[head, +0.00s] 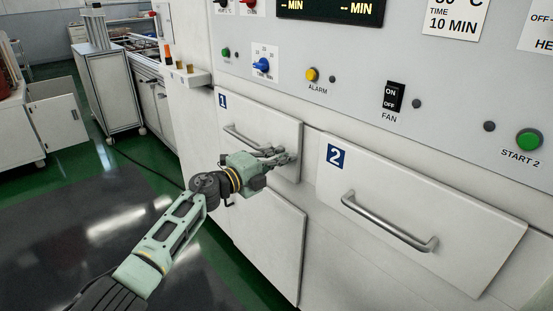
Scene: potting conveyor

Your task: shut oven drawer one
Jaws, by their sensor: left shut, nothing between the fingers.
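Oven drawer one (262,122) is the white front with the blue "1" label, left of centre in the head view. Its bar handle (240,136) runs across the front. The drawer front looks nearly level with the oven face; I cannot tell whether a small gap is left. My left gripper (287,157) is shut and empty at the right part of drawer one's front, by the right end of the handle. It hides that end, and I cannot tell whether it touches. My right gripper is not in view.
Drawer two (440,205), with a bar handle (390,224), is to the right. The control panel (350,75) with knobs and switches is above. A white cabinet (107,90) stands at the back left.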

